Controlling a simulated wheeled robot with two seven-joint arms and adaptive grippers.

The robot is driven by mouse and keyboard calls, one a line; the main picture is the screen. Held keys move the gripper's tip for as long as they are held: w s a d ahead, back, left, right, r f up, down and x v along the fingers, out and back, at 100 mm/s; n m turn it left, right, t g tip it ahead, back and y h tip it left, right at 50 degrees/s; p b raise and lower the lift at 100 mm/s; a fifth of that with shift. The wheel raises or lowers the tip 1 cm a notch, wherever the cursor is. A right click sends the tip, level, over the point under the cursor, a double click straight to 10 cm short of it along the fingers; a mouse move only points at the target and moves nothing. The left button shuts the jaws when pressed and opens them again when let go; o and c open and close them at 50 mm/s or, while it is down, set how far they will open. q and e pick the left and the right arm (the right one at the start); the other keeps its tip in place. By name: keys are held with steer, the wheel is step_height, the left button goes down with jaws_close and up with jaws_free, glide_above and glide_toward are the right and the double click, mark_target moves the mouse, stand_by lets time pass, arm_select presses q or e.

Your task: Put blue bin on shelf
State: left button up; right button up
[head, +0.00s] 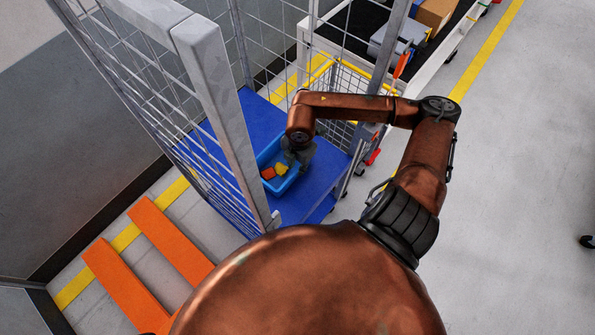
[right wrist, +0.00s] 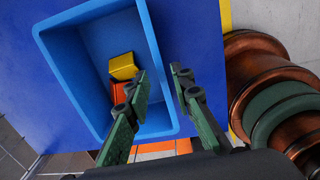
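The blue bin (head: 268,158) sits on the blue shelf surface (head: 318,172) of a wire-mesh cage rack. It holds a yellow block and a red-orange block. In the right wrist view the bin (right wrist: 72,70) fills the left half, with the yellow block (right wrist: 123,66) and red-orange block (right wrist: 119,92) inside. My right gripper (head: 297,158) is at the bin's right side. In the wrist view my right gripper (right wrist: 160,74) is open, with one finger inside the bin and one outside. The bin's wall runs between them, with gaps showing. My left gripper is out of view.
Grey posts (head: 222,105) and mesh bound the rack close to my arm. A cart (head: 340,45) with boxes stands behind. Orange bars (head: 170,240) lie at the lower left. The grey floor (head: 520,180) at the right is mostly clear.

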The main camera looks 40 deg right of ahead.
step_height(320, 180, up, 4)
steer(key=shift+s+r, duration=0.1)
stand_by(0.6)
